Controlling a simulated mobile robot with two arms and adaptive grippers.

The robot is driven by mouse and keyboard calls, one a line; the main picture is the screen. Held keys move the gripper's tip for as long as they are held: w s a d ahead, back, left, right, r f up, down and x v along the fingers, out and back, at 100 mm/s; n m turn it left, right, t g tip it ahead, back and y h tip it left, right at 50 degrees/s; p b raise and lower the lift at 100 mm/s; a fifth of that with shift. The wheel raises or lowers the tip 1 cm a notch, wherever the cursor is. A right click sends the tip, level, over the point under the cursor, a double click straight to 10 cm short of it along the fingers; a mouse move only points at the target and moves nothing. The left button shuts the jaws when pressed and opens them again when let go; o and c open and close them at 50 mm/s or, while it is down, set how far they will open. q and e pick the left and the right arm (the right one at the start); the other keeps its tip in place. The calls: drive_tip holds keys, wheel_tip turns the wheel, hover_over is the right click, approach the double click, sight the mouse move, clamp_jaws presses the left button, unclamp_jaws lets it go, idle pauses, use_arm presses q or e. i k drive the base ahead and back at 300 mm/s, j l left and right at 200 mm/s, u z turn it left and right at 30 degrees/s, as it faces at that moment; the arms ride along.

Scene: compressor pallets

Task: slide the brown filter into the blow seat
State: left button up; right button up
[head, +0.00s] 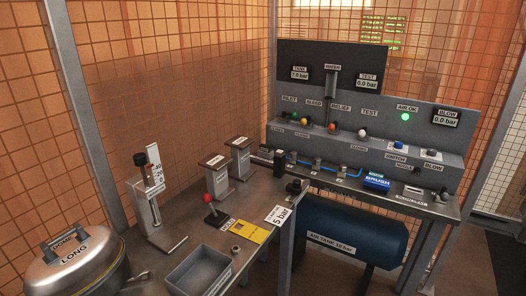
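I cannot make out a brown filter in the head view. A small label reading BLOW sits at the right end of the grey console (375,145), under a small white fitting (431,154); I cannot tell whether this is the blow seat. A BLOW display (446,117) above it reads 0.0 bar. Neither of my grippers is in view.
A blue air tank (350,240) is below.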

sight(264, 147)
drive_tip(key=i+l, duration=0.2)
drive_tip(key=l, duration=0.2)
drive_tip(key=i+l, duration=0.15)
drive_tip(key=l, duration=0.25)
drive_tip(key=i+l, duration=0.2)
drive_tip(key=l, duration=0.2)
drive_tip(key=i+l, duration=0.15)
drive_tip(key=l, duration=0.25)
drive_tip(key=i+l, duration=0.2)
drive_tip(key=l, duration=0.2)
drive_tip(key=i+l, duration=0.15)
drive_tip(key=l, duration=0.25)
